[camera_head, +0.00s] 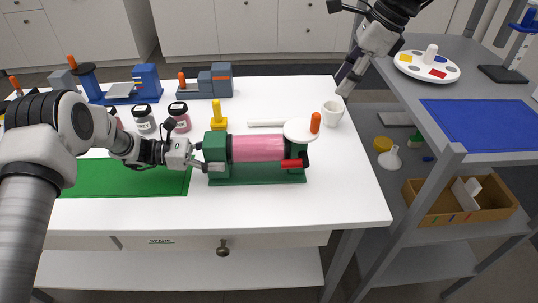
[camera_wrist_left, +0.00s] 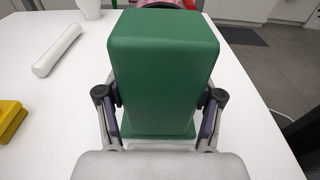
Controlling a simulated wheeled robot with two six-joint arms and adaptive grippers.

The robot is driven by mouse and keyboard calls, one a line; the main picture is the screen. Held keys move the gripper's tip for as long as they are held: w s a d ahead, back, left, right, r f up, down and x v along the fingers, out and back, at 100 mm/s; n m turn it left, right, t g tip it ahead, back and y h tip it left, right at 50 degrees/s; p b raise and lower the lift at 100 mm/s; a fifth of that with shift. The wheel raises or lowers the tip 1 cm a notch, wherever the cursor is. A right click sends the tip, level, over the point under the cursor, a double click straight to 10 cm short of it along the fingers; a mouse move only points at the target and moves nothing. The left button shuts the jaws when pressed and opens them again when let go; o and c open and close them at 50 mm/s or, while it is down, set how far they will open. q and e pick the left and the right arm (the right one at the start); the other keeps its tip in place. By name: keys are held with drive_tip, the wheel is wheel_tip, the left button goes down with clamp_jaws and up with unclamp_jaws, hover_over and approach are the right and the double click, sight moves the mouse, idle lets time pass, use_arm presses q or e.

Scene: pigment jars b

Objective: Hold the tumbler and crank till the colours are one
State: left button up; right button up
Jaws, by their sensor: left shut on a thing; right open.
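The tumbler has a pink drum (camera_head: 258,149) lying level between green end blocks on a green base (camera_head: 257,175). The drum looks evenly pink from here. At its right end is a white crank disc (camera_head: 299,130) with an orange knob (camera_head: 315,122) at its upper right. A red latch-like piece (camera_head: 292,163) sits below the disc. My left gripper (camera_head: 200,156) is shut on the tumbler's left green block, and this block (camera_wrist_left: 162,75) stands between both fingers in the left wrist view. My right gripper (camera_head: 347,80) is open and empty, above the table's right edge, apart from the crank.
A white cup (camera_head: 332,113) stands right of the crank. A white rod (camera_head: 266,123) and a yellow piece (camera_head: 218,115) lie behind the drum. Lidded jars (camera_head: 179,117) stand behind my left arm. A grey cart with a blue mat (camera_head: 490,124) stands at right. The front table strip is clear.

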idle(0.3)
use_arm(q)
drive_tip(key=o, duration=1.6)
drive_tip(key=shift+a, duration=0.1)
drive_tip(key=a, duration=0.8)
drive_tip(key=a+r, duration=0.1)
drive_tip(key=a, duration=0.3)
drive_tip(key=shift+w, duration=0.1)
drive_tip(key=shift+d, duration=0.1)
drive_tip(key=shift+r, duration=0.1)
